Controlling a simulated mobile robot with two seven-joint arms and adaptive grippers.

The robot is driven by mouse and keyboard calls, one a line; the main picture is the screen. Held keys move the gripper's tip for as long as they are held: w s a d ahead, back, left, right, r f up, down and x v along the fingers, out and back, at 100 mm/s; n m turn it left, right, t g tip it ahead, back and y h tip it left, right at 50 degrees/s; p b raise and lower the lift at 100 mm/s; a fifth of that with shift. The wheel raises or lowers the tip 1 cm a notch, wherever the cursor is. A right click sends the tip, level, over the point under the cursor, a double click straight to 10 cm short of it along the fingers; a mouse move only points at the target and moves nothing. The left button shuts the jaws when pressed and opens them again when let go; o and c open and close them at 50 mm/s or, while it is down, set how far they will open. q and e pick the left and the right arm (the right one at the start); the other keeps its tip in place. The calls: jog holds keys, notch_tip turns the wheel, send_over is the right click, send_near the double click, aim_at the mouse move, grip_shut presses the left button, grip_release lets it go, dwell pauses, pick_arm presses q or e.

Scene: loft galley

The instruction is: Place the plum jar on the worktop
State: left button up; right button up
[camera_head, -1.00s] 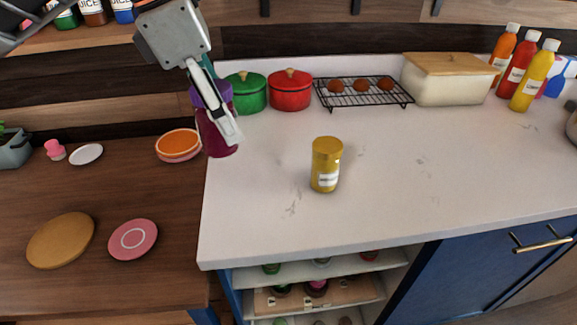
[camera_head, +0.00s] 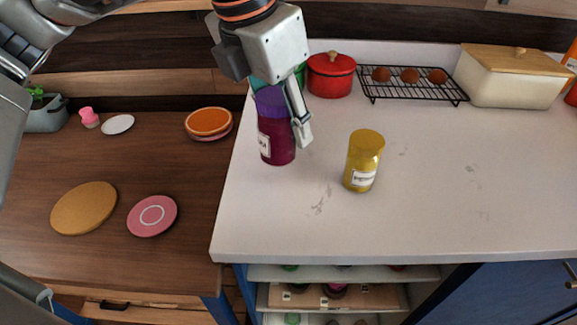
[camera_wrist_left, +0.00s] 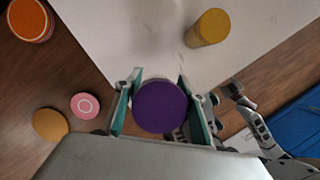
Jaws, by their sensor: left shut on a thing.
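The plum jar (camera_head: 277,142), dark plum with a purple lid, stands upright at the left part of the white worktop (camera_head: 300,230). I cannot tell whether its base touches the surface. My left gripper (camera_head: 283,112) is shut on its upper part from above. In the left wrist view the purple lid (camera_wrist_left: 160,106) sits between the two fingers. The rest of the jar is hidden there below the lid. A grey arm part with what looks like my right gripper (camera_wrist_left: 233,92) shows at the right of that view; its jaws are unclear.
A mustard-yellow jar (camera_head: 363,160) stands close to the right of the plum jar. A red pot (camera_head: 331,75), a rack (camera_head: 412,87) and a cream bin (camera_head: 510,80) line the back. The worktop's front and right are clear. A lower brown counter with plates (camera_head: 152,215) lies left.

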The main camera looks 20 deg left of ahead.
aim_at(260, 106)
pick_arm(q)
notch_tip(260, 106, down, 5)
jog(key=shift+f+b, duration=0.3)
jog(key=shift+f, duration=0.05)
jog(key=shift+f+b, duration=0.3)
jog(key=shift+f, duration=1.7)
jog(key=shift+f, duration=0.1)
jog(key=o, duration=1.4)
jog(key=shift+c, duration=0.2)
jog(key=shift+r, duration=0.4)
jog(key=p+v, duration=0.1)
jog(key=v, duration=1)
jog(key=shift+s+a+r+p, duration=0.1)
jog(key=shift+s+r+p, duration=0.1)
jog(key=shift+p, duration=0.2)
